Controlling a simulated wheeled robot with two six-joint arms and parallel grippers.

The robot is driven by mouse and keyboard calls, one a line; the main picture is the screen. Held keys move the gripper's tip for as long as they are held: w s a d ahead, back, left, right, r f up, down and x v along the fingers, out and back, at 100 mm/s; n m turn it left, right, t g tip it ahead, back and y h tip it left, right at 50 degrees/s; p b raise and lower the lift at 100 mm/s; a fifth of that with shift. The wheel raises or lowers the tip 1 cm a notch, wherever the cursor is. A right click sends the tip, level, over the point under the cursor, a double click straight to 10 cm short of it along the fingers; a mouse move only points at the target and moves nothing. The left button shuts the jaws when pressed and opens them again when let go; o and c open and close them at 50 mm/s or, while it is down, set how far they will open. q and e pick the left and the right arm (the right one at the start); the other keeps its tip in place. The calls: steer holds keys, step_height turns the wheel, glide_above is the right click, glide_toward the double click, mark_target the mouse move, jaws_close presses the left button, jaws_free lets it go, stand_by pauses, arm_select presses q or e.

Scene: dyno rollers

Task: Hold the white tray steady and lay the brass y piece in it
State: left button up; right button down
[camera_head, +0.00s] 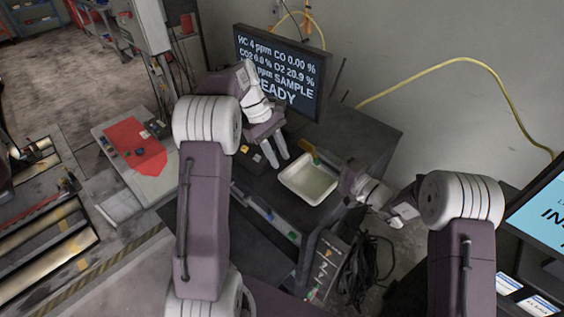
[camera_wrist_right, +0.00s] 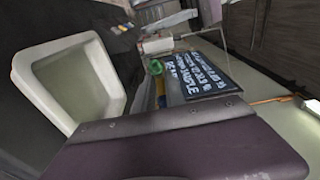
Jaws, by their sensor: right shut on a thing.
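The white tray (camera_head: 291,186) is a shallow, empty rectangular dish on the dark cart top; it also shows in the right wrist view (camera_wrist_right: 103,62). My right gripper (camera_head: 345,172) is at the tray's right edge and is shut on it; its fingertips are hard to see. My left gripper (camera_head: 277,161) points down, just behind and left of the tray, with its two fingers apart and nothing visible between them. Small yellowish pieces (camera_head: 245,149) lie on the cart left of it. I cannot tell whether one is the brass y piece.
An orange and green item (camera_head: 309,151) lies just behind the tray. A monitor (camera_head: 281,70) stands at the back of the cart. A side table (camera_head: 128,148) with a red mat is on the left. A yellow hose (camera_head: 437,66) runs along the wall.

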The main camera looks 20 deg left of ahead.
mark_target(291, 186)
arm_select(q)
steer(key=x, duration=1.1)
steer(key=shift+s+d+f, duration=0.1)
steer(key=shift+d, duration=0.05)
steer(key=shift+c, duration=0.3)
jaws_close()
